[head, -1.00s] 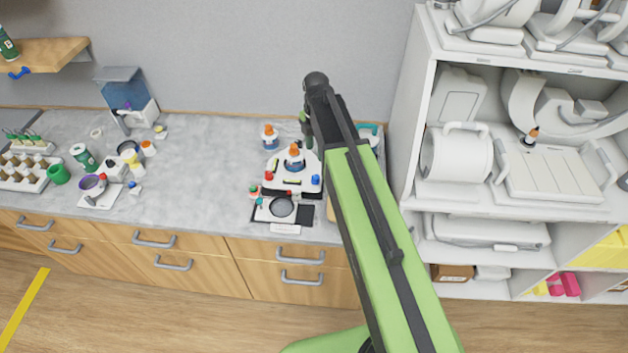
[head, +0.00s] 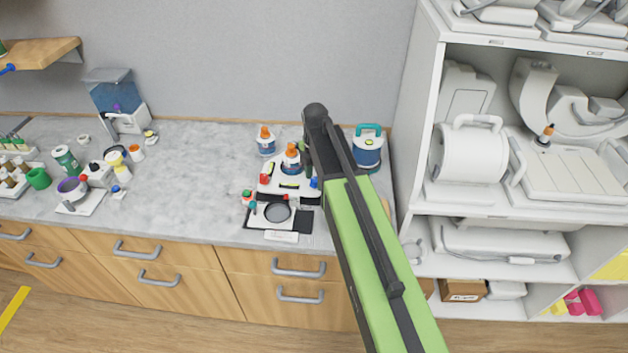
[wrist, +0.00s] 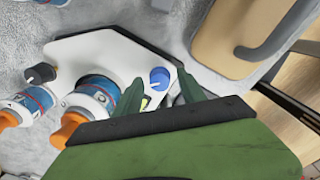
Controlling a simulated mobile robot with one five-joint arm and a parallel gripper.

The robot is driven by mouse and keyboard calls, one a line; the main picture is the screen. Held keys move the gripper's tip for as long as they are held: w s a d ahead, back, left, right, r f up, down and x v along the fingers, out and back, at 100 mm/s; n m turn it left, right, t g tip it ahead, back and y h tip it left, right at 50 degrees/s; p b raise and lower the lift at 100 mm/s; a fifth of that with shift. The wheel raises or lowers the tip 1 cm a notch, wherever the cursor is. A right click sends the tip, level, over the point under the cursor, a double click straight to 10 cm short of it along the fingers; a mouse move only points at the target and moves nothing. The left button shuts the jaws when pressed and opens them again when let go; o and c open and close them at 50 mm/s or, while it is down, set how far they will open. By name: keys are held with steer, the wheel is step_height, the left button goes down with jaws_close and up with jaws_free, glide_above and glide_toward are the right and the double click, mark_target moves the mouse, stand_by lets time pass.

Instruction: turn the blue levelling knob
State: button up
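The blue levelling knob (wrist: 159,77) sits on the white plate (wrist: 115,50) in the wrist view. In the head view it is a small blue spot (head: 314,183) at the right of the white device (head: 276,189), close beside my arm. My gripper (wrist: 160,84) is open, its two dark green fingers apart, with the knob showing between and just beyond their tips. I see no contact with the knob. In the head view my arm hides most of the gripper.
Orange-capped bottles (wrist: 92,98) stand by the plate, with a black knob (wrist: 40,73) at its far corner. A teal-handled container (head: 368,150) stands right of my arm. A white shelf unit (head: 425,130) is further right. Bare counter (head: 200,170) lies left.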

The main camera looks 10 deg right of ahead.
jaws_close()
steer(key=shift+m, duration=0.5)
steer(key=m, duration=1.3)
steer(key=shift+m, duration=2.9)
